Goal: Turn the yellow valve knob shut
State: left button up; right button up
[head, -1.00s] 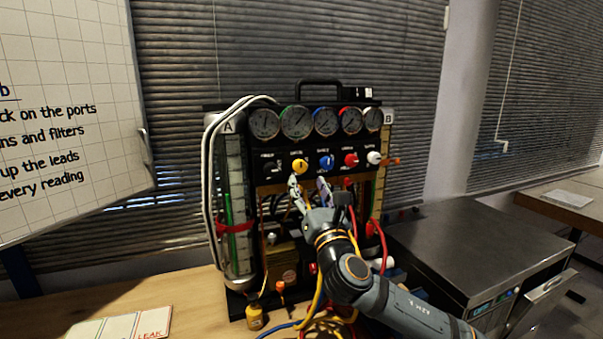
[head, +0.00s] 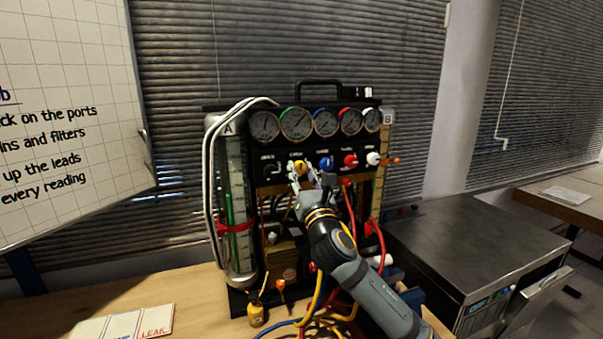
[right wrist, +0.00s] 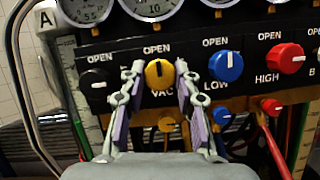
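The yellow valve knob (head: 300,167) is on the black panel of the gauge rig, below the row of gauges. In the right wrist view the yellow knob (right wrist: 159,74) stands between my right gripper's fingertips (right wrist: 160,72), under an OPEN label. Its pointer mark is upright, toward that label. My right gripper (head: 308,172) is open, with one finger on each side of the knob; I cannot tell whether either finger touches it. The gripper partly covers the knob in the head view. My left gripper is in neither view.
Hoses hang below the panel.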

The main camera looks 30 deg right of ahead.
grip_shut()
jog(key=shift+m, duration=0.3)
jog(key=m+h+p, duration=0.1)
jog(key=m, duration=0.1)
jog(key=m+g+h+p, duration=0.1)
jog(key=m, duration=0.2)
jog(key=shift+a+r+h, duration=0.15)
jog(key=shift+r+h, duration=0.05)
jog(key=shift+h, duration=0.1)
jog(key=m+g+p, duration=0.1)
jog(key=m, duration=0.2)
jog(key=m+g+h+p, duration=0.1)
jog(key=m+p, duration=0.1)
jog(key=m, duration=0.1)
jog(key=shift+r+g+h, duration=0.1)
jog(key=shift+g+h, duration=0.2)
jog(key=m+g+p, duration=0.1)
jog(key=m+p, duration=0.1)
jog(key=m, duration=0.1)
jog(key=m+g+p, duration=0.1)
jog(key=m+p, duration=0.1)
jog(key=m, duration=0.1)
jog(key=shift+a+r+g, duration=0.15)
jog(key=shift+g, duration=0.15)
jog(key=m+g+p, duration=0.1)
jog(key=m+p, duration=0.2)
jog(key=shift+m+p, duration=0.3)
jog(key=shift+m, duration=0.1)
jog(key=shift+f, duration=0.2)
